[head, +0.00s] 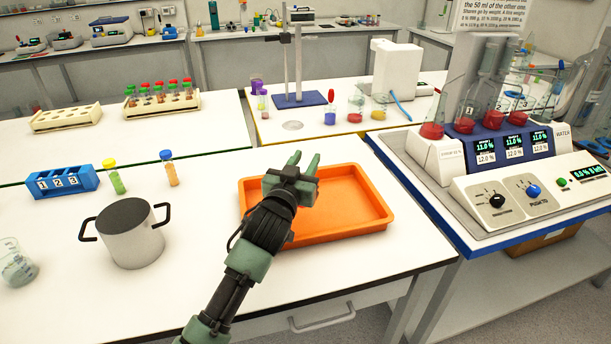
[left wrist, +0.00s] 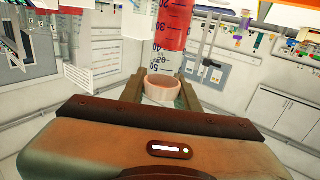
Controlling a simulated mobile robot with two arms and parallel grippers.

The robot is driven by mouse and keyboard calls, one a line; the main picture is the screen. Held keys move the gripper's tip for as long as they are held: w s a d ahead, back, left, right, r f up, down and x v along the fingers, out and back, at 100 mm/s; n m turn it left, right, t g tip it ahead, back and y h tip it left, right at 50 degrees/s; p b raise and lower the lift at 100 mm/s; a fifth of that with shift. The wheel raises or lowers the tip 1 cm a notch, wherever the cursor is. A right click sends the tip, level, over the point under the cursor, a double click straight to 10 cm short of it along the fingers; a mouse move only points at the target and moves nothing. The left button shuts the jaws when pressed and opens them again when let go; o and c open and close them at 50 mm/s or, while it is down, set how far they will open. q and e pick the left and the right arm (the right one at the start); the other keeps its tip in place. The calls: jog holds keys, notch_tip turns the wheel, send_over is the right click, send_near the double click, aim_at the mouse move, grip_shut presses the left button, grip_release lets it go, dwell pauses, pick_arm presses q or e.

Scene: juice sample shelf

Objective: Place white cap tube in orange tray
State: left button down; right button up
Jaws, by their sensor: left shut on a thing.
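My left gripper (head: 304,165) is over the orange tray (head: 355,228), above its back left part. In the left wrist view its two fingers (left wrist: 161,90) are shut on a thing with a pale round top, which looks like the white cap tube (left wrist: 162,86). The rest of the tube is hidden by the gripper, and in the head view it cannot be made out. The visible floor of the tray is bare. My right gripper is not in view.
A grey pot (head: 130,235) stands left of the tray. A blue-edged bench with a control panel (head: 530,190) is at right.

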pick_arm(q)
jog(key=shift+f, duration=2.2)
jog(key=c, duration=1)
grip_release()
jog(key=shift+f, duration=0.15)
jog(key=shift+c, duration=0.2)
jog(key=b+v, duration=0.1)
jog(key=v, duration=1.1)
